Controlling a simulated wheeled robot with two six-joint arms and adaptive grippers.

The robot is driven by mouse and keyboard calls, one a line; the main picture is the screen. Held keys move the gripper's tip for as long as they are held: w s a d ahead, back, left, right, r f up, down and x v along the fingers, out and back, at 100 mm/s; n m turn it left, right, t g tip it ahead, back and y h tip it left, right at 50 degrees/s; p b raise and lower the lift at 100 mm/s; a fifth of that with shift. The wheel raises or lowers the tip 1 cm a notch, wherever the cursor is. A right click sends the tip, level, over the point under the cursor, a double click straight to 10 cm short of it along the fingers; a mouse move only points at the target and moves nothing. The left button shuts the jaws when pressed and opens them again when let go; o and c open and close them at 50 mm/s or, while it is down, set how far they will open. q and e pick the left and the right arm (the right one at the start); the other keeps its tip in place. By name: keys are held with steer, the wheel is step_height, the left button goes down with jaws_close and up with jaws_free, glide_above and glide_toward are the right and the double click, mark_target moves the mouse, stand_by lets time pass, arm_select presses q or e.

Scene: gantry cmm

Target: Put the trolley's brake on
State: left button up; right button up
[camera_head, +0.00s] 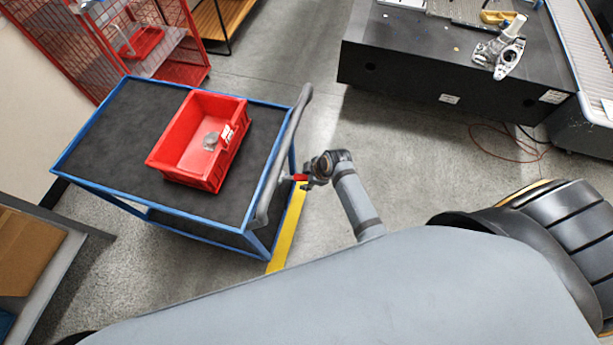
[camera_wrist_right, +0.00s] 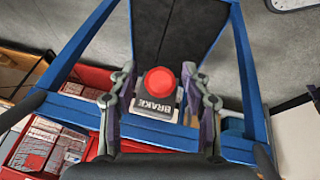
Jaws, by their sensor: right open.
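The trolley (camera_head: 105,130) has a blue frame, a dark top mat and a grey push handle (camera_head: 294,125) at its right end. The brake (camera_wrist_right: 160,82) is a round red knob on a grey block labelled BRAKE, mounted on the blue frame. In the head view a bit of red shows at the trolley's right end, beside my right gripper (camera_head: 309,179). In the right wrist view my right gripper (camera_wrist_right: 161,98) is open, with one finger on each side of the brake. Whether the fingers touch it I cannot tell. My left gripper is out of view.
A red bin (camera_head: 177,172) with a small grey part inside stands on the trolley top. A yellow floor strip (camera_head: 287,235) runs by the trolley's right end. A black bench (camera_head: 420,85) stands at the back right, a red mesh rack (camera_head: 100,45) at the back left.

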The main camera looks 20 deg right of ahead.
steer(key=shift+c, duration=0.2)
jaws_close()
stand_by(0.3)
